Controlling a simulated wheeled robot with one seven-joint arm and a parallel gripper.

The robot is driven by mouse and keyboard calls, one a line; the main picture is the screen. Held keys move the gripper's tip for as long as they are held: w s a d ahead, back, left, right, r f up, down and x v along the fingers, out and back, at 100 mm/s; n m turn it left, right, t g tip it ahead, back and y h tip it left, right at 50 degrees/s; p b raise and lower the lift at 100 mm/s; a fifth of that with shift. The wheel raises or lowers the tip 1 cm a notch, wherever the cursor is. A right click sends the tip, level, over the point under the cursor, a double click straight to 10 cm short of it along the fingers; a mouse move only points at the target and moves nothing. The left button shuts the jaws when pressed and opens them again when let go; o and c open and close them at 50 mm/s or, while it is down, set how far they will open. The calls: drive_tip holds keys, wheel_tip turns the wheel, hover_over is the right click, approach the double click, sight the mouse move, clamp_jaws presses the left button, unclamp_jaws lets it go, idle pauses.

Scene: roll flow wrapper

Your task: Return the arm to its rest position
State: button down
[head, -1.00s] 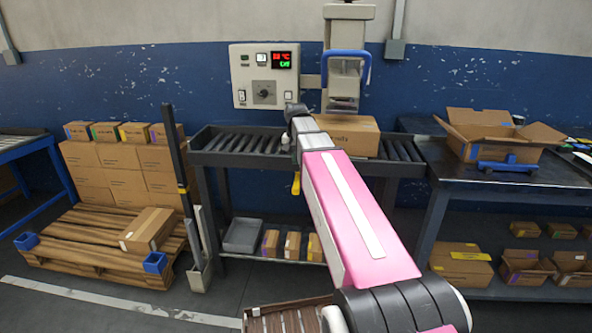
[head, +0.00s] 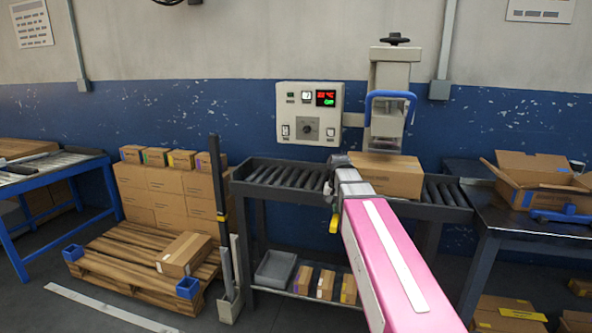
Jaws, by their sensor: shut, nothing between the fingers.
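My arm runs in the head view as a long pink link (head: 392,255) with a white stripe, from the lower right up to a grey wrist (head: 347,178) in front of the roller conveyor. My gripper (head: 334,226) seems to hang below the wrist, where a small yellow tip shows against the conveyor's front. It is shut and empty; most of it is hidden by the arm. A closed cardboard box (head: 390,176) sits on the conveyor (head: 283,174) just right of the wrist, under the sealing head (head: 388,95) with its blue handle.
A control panel (head: 310,114) with a lit display is on the wall. A dark post (head: 221,190) stands left of the conveyor. A pallet (head: 126,255) with stacked boxes (head: 165,190) is at left. A dark table (head: 520,214) with an open box (head: 540,172) is at right.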

drive_tip(key=s+f+n, duration=0.1)
drive_tip(key=s+f, duration=0.7)
drive_tip(key=f, duration=0.2)
drive_tip(key=s+f+n, duration=0.2)
drive_tip(key=s+f, duration=0.6)
drive_tip(key=f, duration=0.3)
